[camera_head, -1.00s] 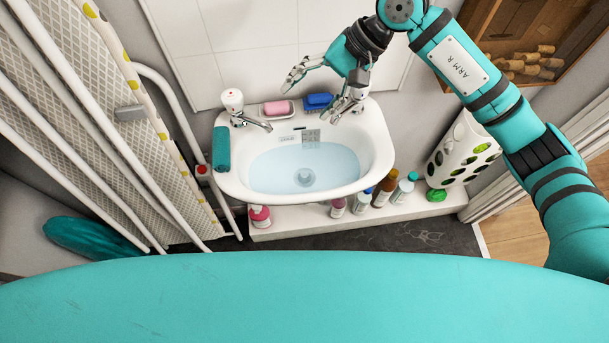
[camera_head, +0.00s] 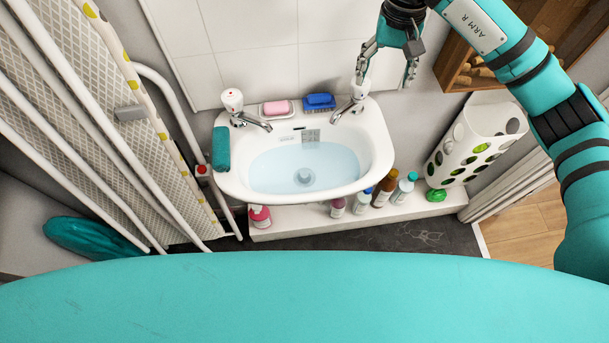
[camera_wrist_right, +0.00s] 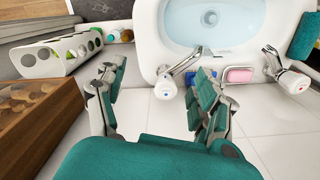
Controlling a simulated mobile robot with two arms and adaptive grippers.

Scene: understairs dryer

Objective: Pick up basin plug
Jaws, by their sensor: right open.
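The basin plug (camera_head: 304,177) is a small pale round piece at the bottom of the white basin (camera_head: 228,183), under pale blue water. It also shows in the right wrist view (camera_wrist_right: 210,18), near the top. My right gripper (camera_head: 385,84) is open and empty, above the back right of the basin by the right tap (camera_head: 351,106). It is well apart from the plug. In the right wrist view its two fingers (camera_wrist_right: 158,95) stand wide apart, with the tap beyond them. My left gripper does not show.
A left tap (camera_head: 236,108), a pink soap (camera_head: 277,107) and a blue brush (camera_head: 319,101) sit along the basin's back rim. A teal cloth (camera_head: 221,148) hangs over its left rim. Several bottles (camera_head: 385,188) stand on the ledge below. A white holed holder (camera_head: 466,145) is at right.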

